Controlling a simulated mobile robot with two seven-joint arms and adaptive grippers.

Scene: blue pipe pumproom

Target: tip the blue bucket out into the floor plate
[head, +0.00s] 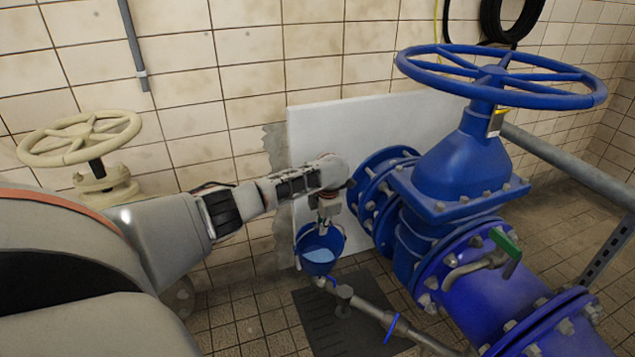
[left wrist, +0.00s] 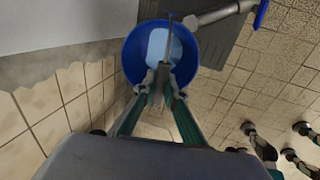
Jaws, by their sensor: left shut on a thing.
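The blue bucket (head: 318,268) hangs from my left gripper (head: 325,226), above the floor and in front of the white panel. It looks about upright, with light-blue contents visible inside. In the left wrist view the bucket (left wrist: 131,58) is seen from above, and my left gripper (left wrist: 162,82) is shut on its handle, which crosses the opening. The dark floor plate (head: 322,318) lies on the tiles below and slightly right of the bucket. In the left wrist view the plate (left wrist: 222,48) shows beside the bucket's right rim. My right gripper is not in view.
A thin grey pipe (head: 365,306) with a small blue lever runs over the floor plate. The large blue valve (head: 460,170) and its flanges stand close right of my left gripper. The white panel (head: 305,135) is behind. A cream handwheel (head: 80,138) is at the left.

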